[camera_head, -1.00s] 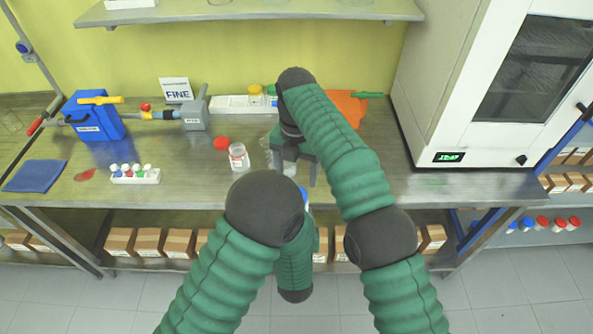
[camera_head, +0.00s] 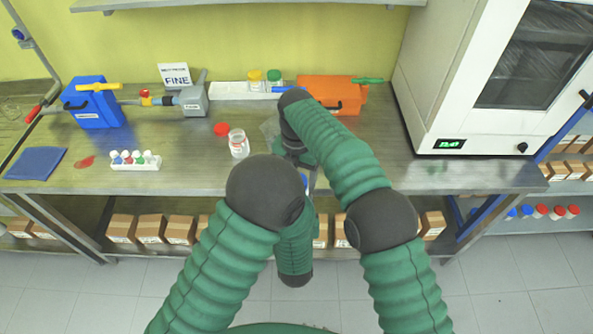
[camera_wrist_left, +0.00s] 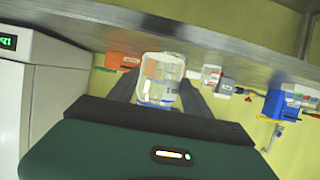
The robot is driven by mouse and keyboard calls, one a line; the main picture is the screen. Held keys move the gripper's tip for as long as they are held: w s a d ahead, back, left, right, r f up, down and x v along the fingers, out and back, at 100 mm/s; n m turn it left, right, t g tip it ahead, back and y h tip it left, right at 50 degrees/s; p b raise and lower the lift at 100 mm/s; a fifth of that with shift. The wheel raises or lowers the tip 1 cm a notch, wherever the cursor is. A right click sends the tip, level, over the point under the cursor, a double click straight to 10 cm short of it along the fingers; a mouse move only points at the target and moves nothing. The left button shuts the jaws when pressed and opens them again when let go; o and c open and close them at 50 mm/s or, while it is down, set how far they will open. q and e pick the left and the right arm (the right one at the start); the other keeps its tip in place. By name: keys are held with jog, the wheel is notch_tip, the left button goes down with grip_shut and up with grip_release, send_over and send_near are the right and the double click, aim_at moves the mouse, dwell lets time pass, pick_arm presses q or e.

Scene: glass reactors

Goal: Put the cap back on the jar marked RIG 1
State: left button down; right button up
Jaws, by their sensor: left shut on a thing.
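An open clear jar (camera_head: 239,145) stands on the bench with a reddish mark on it; its label is too small to read. A red cap (camera_head: 221,129) lies on the bench just behind it to the left, apart from it. In the left wrist view, my left gripper (camera_wrist_left: 160,84) is shut on a clear glass vessel (camera_wrist_left: 156,92) with a small unreadable label. In the head view my arms hide that gripper. My right gripper (camera_head: 299,160) points down near the bench's front edge, partly hidden by my arm, so its fingers are unclear.
A white tray (camera_head: 228,91) holds a yellow-capped jar (camera_head: 255,80) and a green-capped jar (camera_head: 274,77). An orange box (camera_head: 330,91), a blue box (camera_head: 92,108) and a grey pump (camera_head: 194,100) stand along the back. A vial rack (camera_head: 135,164) and blue cloth (camera_head: 36,163) are left. A white oven (camera_head: 430,120) bounds the right.

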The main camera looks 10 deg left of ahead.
jog(key=c, duration=1.4)
jog(key=o, duration=1.5)
jog(key=shift+r, duration=2.3)
jog(key=shift+c, duration=0.2)
notch_tip(320, 180, up, 4)
jog(key=shift+f, duration=0.25)
jog(key=shift+c, duration=0.3)
jog(key=shift+f, duration=0.1)
